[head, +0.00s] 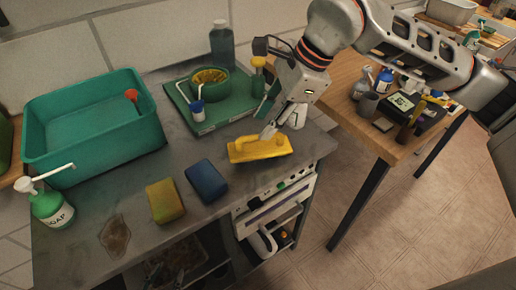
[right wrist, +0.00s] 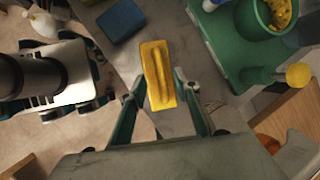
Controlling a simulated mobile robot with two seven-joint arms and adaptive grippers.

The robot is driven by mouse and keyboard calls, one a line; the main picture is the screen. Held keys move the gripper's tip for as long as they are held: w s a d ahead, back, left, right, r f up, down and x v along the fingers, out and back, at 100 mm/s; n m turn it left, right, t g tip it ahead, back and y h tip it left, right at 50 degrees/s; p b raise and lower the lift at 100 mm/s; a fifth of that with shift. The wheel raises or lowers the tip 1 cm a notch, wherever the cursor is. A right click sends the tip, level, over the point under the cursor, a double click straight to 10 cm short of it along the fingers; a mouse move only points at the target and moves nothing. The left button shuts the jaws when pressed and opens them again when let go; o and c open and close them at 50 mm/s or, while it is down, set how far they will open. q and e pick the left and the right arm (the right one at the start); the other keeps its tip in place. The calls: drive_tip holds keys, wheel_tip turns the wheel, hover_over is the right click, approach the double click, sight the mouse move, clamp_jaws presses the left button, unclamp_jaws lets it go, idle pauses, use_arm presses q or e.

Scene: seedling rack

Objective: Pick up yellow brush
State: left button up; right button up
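The yellow brush (head: 258,148), a flat block with a raised handle, lies on the grey counter near its right edge. In the right wrist view the brush (right wrist: 159,75) lies lengthwise between the spread fingers. My right gripper (head: 281,122) points down at the brush from above its far side in the head view. In the right wrist view the right gripper (right wrist: 160,95) is open, one finger on each side of the brush, with nothing gripped. Whether a finger touches the brush I cannot tell.
A blue sponge (head: 206,181) and a yellow-green sponge (head: 165,200) lie left of the brush. A green tray (head: 203,128) with a pot stands behind it. A teal tub (head: 95,160) and soap bottle (head: 52,208) are further left. A wooden table (head: 400,153) stands right.

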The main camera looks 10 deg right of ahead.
sight(257, 136)
drive_tip(key=x, duration=0.5)
drive_tip(key=shift+d+f, duration=0.15)
drive_tip(key=shift+f, duration=0.05)
clamp_jaws()
